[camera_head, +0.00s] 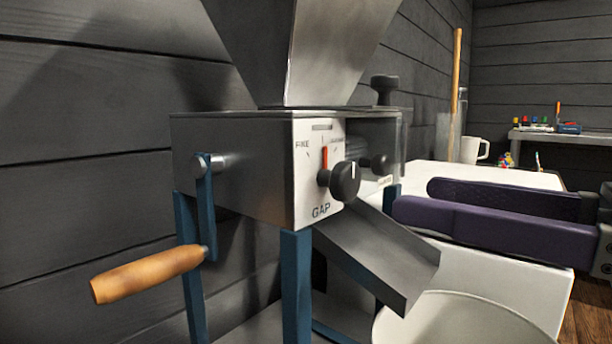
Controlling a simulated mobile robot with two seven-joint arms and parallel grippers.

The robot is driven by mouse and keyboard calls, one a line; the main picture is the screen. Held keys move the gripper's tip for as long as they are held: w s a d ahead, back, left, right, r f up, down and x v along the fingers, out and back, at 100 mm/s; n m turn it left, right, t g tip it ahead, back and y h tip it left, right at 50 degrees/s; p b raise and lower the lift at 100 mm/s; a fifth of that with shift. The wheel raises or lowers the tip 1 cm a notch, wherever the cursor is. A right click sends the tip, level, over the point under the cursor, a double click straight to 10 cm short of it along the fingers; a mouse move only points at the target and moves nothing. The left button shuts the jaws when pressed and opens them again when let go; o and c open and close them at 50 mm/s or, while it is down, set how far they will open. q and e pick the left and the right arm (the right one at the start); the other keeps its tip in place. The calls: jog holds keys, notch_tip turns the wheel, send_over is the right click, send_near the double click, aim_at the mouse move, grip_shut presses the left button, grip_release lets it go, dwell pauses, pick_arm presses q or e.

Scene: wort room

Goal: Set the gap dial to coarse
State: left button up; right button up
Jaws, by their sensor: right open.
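The grain mill (237,165) is a grey metal box with a hopper on top and blue legs. Its white gap plate (308,190) reads "GAP" at the bottom and "FINE" at upper left; the lettering at upper right is too small to read. The black gap dial (345,182) sticks out from this plate. A red pointer (325,158) stands about upright above it, between the marks. My right gripper (412,198) has purple fingers, comes in from the right and is open and empty. Its tips are right of the dial, apart from it in the picture. My left gripper is out of view.
A crank with a wooden handle (146,274) hangs at the mill's left. A metal chute (375,252) slopes down to a pale bucket (455,322). A second black knob (380,164) sits behind the dial. A white table (500,286) with a white mug (470,150) stands behind.

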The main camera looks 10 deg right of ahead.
aim_at(353, 185)
jog(key=p+x, duration=0.1)
jog(key=x, duration=0.3)
jog(key=shift+w+a+r+p, duration=0.1)
jog(key=shift+a+r+p, duration=0.1)
jog(key=shift+a+p, duration=0.1)
jog(key=shift+x, duration=0.8)
jog(key=shift+f, duration=0.15)
jog(key=shift+c, duration=1.4)
grip_shut()
